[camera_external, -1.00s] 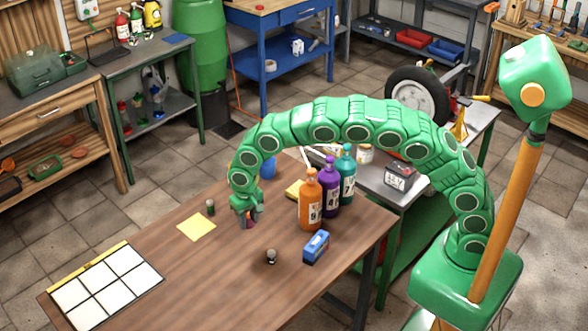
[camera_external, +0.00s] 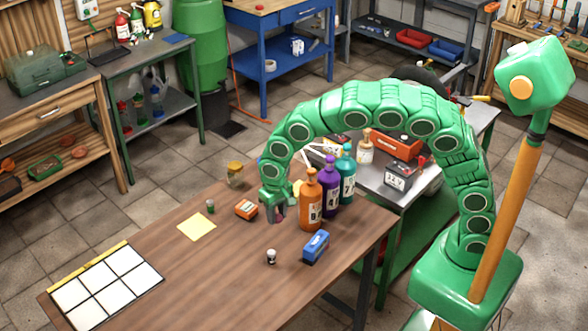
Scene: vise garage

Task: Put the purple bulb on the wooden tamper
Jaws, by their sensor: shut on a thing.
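My gripper (camera_external: 274,214) points down just above the wooden table, left of the orange pump bottle. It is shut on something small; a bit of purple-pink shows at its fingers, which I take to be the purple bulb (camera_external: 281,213). The fingers hide most of it. I cannot make out the wooden tamper for sure. A small upright piece with a pale top and dark base (camera_external: 271,257) stands in front of my gripper. Another small dark piece with a greenish top (camera_external: 210,206) stands to the left, near the yellow note.
Orange (camera_external: 311,205), purple (camera_external: 331,188) and teal (camera_external: 347,170) pump bottles stand close on the right. A blue box (camera_external: 316,246) lies in front of them. The table's front left is clear around the white grid (camera_external: 107,285).

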